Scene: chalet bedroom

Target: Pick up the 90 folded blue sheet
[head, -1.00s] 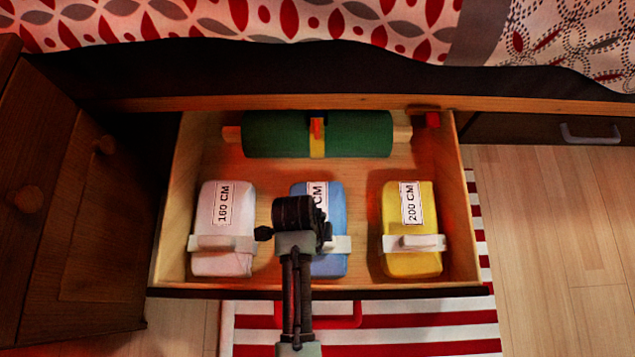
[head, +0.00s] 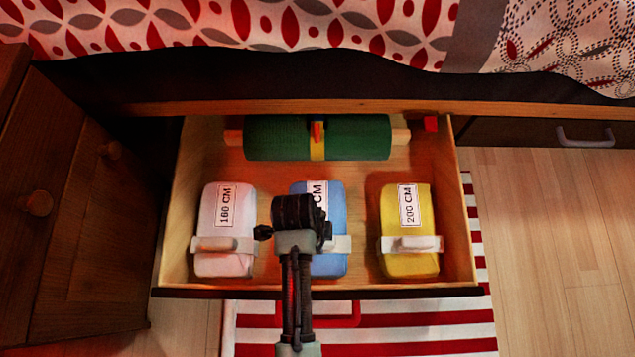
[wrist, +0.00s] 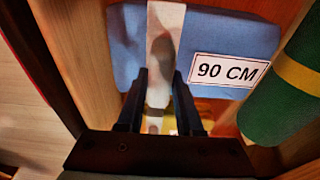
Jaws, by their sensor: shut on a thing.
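The folded blue sheet (head: 328,263) lies in the open drawer, between a white sheet and a yellow sheet. A white band with a raised grip runs around it. In the wrist view the blue sheet (wrist: 205,32) shows its "90 CM" label, and the white band (wrist: 163,30) runs down between my fingers. My gripper (wrist: 158,95) is shut on the band's grip. In the head view my arm covers the left and middle part of the blue sheet, and the fingertips are hidden. The sheet appears to rest in the drawer.
The white sheet (head: 227,263) marked 160 CM and the yellow sheet (head: 411,265) marked 200 CM stand either side. A green roll (head: 360,138) lies at the drawer's back. The bed (head: 300,72) overhangs behind; a wooden cabinet (head: 75,230) stands left. A striped rug (head: 420,325) lies in front.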

